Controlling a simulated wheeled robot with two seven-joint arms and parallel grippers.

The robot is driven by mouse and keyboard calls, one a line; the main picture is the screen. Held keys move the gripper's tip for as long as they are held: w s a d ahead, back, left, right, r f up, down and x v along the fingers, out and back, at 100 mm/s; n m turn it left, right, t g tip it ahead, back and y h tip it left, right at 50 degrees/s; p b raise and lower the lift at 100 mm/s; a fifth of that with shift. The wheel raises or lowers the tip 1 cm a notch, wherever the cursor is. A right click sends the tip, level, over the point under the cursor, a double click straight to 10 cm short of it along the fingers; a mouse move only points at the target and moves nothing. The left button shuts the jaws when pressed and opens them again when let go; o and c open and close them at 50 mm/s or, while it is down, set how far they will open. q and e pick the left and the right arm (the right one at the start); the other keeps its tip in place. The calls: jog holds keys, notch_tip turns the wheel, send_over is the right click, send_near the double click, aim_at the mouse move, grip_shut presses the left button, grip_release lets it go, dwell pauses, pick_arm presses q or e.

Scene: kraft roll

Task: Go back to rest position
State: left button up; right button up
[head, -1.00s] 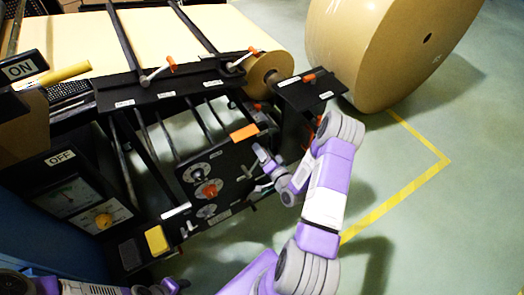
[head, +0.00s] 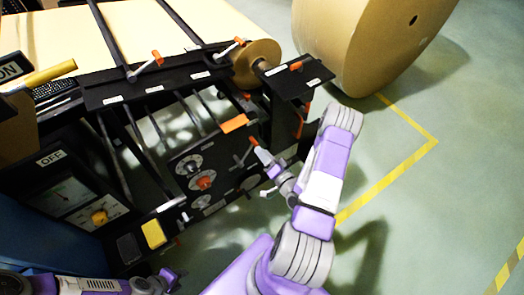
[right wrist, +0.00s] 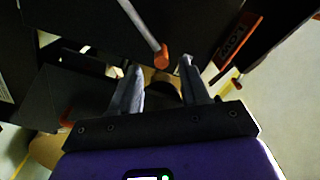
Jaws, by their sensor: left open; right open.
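My right gripper (head: 264,168) is in front of the machine's black control panel (head: 215,172). In the right wrist view its two fingers (right wrist: 160,70) are spread apart with nothing held between them. A lever with an orange tip (right wrist: 161,56) shows just beyond the fingertips; I cannot tell the exact gap. My left gripper (head: 170,279) is low at the left edge of the machine's front, small and partly dark, and appears empty.
A big kraft roll (head: 365,45) stands on the floor at the back right. The machine carries a paper web (head: 60,45) and a smaller roll (head: 256,62). Yellow floor tape (head: 385,185) runs over open green floor at the right.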

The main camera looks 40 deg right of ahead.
dwell(0.4)
jog(key=w+a+f+n+g+y+p, duration=0.2)
jog(key=a+f+n+g+y, duration=0.15)
jog(key=a, duration=0.45)
jog(key=w+a+f+n+g+y+p, duration=0.1)
jog(key=a+f+n+g+y+p, duration=0.2)
jog(key=a, duration=0.4)
jog(key=s+a+n+g+p, duration=0.1)
jog(key=s+a+n+g, duration=0.3)
jog(key=s+a+g, duration=0.7)
jog(key=s+a+y, duration=0.1)
jog(key=a, duration=0.2)
jog(key=shift+r, duration=0.4)
jog(key=shift+a+n, duration=0.15)
jog(key=shift+n, duration=0.1)
